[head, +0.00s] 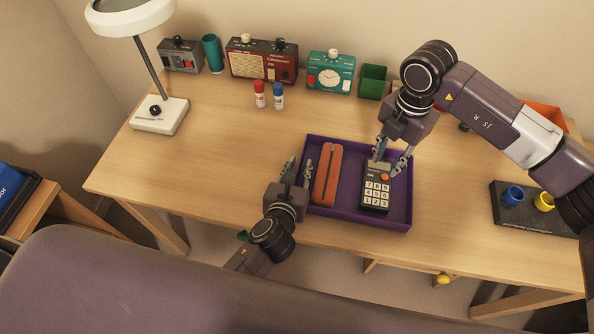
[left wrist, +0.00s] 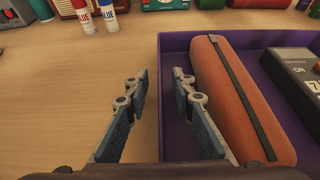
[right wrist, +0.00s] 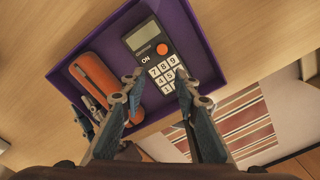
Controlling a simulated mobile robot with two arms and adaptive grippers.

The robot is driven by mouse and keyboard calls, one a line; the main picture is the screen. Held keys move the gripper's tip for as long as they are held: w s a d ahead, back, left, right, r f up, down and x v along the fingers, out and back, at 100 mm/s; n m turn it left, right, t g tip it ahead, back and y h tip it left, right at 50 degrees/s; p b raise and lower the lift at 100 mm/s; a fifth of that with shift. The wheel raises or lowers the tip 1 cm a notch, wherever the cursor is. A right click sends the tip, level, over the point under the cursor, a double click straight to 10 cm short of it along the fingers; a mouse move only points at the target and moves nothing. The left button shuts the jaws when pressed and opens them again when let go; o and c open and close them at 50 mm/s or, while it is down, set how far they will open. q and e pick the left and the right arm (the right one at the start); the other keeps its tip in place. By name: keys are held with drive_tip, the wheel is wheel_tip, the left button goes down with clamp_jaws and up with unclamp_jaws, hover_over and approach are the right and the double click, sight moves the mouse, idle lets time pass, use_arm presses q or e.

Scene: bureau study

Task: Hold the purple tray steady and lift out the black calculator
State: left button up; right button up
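The purple tray (head: 400,218) lies on the desk near its front edge and also shows in the left wrist view (left wrist: 176,42). The black calculator (head: 376,189) lies in its right half, keys up; the right wrist view shows its screen and keys (right wrist: 158,62). My left gripper (head: 297,172) is open at the tray's left wall, one finger outside and one inside, with a gap between fingers and wall. My right gripper (head: 391,163) is open and empty over the calculator's far end; its exact height is unclear.
An orange-brown case (head: 327,174) lies in the tray left of the calculator. A lamp (head: 158,115) stands left; a dark board with cups (head: 528,212) lies right.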

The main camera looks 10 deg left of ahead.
use_arm(q)
drive_tip(key=shift+c, duration=0.4)
clamp_jaws()
